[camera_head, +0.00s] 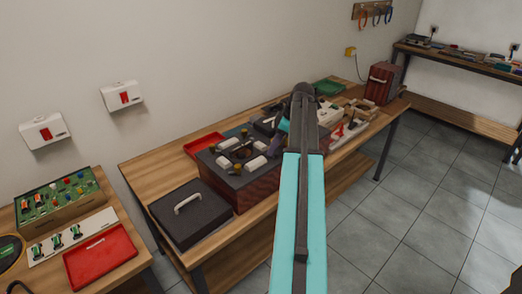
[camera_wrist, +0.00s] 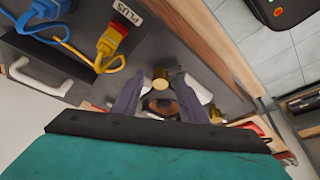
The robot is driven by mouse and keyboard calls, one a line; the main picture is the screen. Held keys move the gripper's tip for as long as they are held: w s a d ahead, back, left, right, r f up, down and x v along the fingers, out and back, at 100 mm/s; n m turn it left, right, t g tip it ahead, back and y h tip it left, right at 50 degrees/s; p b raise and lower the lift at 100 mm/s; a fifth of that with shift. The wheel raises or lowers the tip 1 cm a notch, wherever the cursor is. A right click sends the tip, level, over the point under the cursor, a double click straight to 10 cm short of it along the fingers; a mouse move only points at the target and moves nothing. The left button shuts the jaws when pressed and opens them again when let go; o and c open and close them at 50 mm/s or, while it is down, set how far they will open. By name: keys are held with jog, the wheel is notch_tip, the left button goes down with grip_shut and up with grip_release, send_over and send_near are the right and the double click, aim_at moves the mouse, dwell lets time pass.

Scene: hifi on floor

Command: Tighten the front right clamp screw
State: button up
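A box with a dark top and reddish sides (camera_head: 255,186) stands on the workbench. White cylinders and small brass knobs sit on its top, around a dark round opening. In the wrist view a brass knob (camera_wrist: 160,79) shows between the fingers, with clear gaps on both sides. My gripper (camera_wrist: 157,76) is open and empty, its grey-purple fingers spread. In the head view my gripper (camera_head: 276,144) is partly hidden by my arm at the right side of the box. I cannot tell which knob is the front right clamp screw.
A dark lid with a white handle (camera_head: 190,217) lies left of the box. A red tray (camera_head: 204,143) is behind it. In the wrist view, a yellow plug (camera_wrist: 111,41) and a blue plug (camera_wrist: 45,10) with cables are close by. Tools crowd the bench further right.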

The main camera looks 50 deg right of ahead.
jog(key=shift+w, duration=0.2)
jog(key=b+v, duration=0.2)
jog(key=v, duration=1.1)
jog(key=shift+s+r+b, duration=0.25)
jog(key=shift+r+b, duration=0.05)
jog(key=shift+b, duration=0.05)
